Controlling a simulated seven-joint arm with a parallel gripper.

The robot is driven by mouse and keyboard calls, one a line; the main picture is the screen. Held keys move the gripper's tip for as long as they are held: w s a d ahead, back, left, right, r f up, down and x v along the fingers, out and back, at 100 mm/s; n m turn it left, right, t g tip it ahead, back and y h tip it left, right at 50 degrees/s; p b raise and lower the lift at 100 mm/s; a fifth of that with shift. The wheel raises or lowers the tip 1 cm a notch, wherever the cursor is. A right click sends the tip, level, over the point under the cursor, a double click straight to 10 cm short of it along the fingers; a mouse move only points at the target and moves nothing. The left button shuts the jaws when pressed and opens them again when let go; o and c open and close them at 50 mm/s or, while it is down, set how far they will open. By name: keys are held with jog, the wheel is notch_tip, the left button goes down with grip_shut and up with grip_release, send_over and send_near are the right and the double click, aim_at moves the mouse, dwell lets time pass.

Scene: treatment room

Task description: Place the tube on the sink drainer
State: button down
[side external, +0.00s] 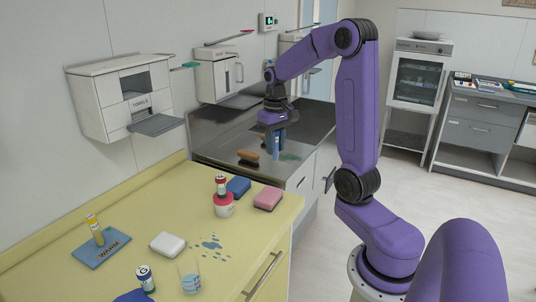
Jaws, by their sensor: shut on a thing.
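My gripper (275,138) points down over the metal sink drainer (222,138), at the back of the yellow counter. It is shut on a narrow, upright blue thing that looks like the tube (276,148). The fingers and the tube are small here and hard to tell apart. Its lower end is close to the drainer; I cannot tell whether it touches. A brown brush (248,155) lies on the drainer just left of the gripper.
On the yellow counter (235,250) are a blue WARM mat (88,254) with a yellow tube-like item (95,230), a white block (167,245), blue (238,187) and pink (268,198) sponges, a red-and-white jar (223,205), a battery-like cylinder (146,279) and a glass (189,274). Wall dispensers overhang the left.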

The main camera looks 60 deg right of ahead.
jog(key=s+d+m, duration=0.3)
jog(key=d+m, duration=0.2)
jog(key=d, duration=0.8)
jog(key=shift+w+d+f, duration=5)
jog(key=shift+f, duration=1.7)
jog(key=c, duration=0.9)
grip_release()
jog(key=shift+f, duration=0.15)
